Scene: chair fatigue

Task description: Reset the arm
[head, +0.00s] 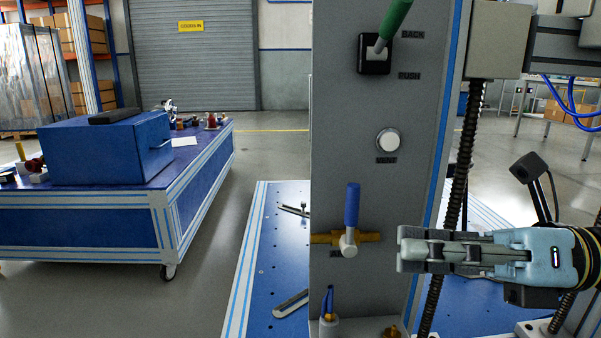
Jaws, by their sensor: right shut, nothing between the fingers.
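A grey upright panel (345,120) stands in the middle of the head view. Near its top is a green-handled lever (393,20) on a black square mount, with small labels that seem to read BACK and PUSH. Below it is a round white button (388,140) over a small blurred label. Lower down, a valve with a blue handle (352,204) pointing up sits on a brass fitting. My right gripper (404,249) comes in from the right, shut and empty. Its tips point left, overlapping the panel's right part, beside the brass fitting; contact cannot be told. My left gripper is not in view.
A vertical threaded rod (456,195) runs right of the panel, behind my right gripper. A blue perforated bench top (275,240) lies left of the panel. A blue workbench (90,205) with a blue box (100,150) stands farther left. Floor between them is clear.

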